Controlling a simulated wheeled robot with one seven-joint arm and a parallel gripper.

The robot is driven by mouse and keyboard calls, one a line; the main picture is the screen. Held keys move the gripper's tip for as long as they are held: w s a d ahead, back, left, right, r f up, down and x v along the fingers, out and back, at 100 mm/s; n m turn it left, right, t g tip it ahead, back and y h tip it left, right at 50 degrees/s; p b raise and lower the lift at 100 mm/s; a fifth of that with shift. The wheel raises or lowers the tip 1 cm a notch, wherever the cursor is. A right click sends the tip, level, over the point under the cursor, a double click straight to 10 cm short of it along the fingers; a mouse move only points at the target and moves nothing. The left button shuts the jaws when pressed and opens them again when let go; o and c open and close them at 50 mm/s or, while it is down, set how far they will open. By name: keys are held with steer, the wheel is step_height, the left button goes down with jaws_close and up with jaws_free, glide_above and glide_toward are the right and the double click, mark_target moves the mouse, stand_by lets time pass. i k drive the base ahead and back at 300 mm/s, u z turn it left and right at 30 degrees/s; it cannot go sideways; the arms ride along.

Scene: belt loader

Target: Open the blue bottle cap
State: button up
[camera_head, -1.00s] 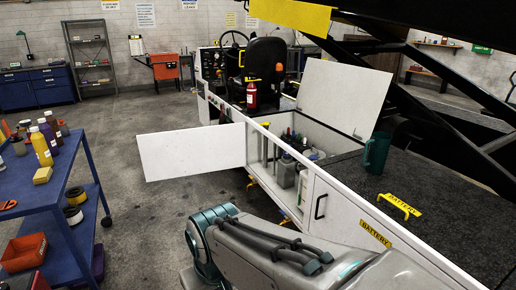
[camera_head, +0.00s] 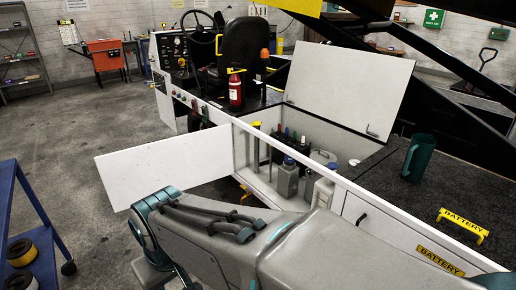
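Several bottles stand in the open compartment of the white belt loader (camera_head: 345,203). A grey bottle (camera_head: 287,182) has a small dark-bluish cap (camera_head: 289,161) and stands upright near the front. A pale jug (camera_head: 322,156) behind it to the right has a small bluish spot near its top. The caps are too small to tell for sure which is the blue one. My own grey and teal arm fills the lower middle of the view and hides the compartment's lower front. My gripper is not in view.
The white side door (camera_head: 165,170) is swung open to the left and the white lid (camera_head: 347,85) is raised. A yellow-capped tube (camera_head: 256,145) stands at the compartment's left. A green mug (camera_head: 419,158) and yellow battery handle (camera_head: 463,226) are on the dark deck at right.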

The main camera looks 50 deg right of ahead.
mark_target(331, 166)
steer(key=i, duration=0.9)
steer(key=z, duration=3.1)
steer(key=i, duration=1.65)
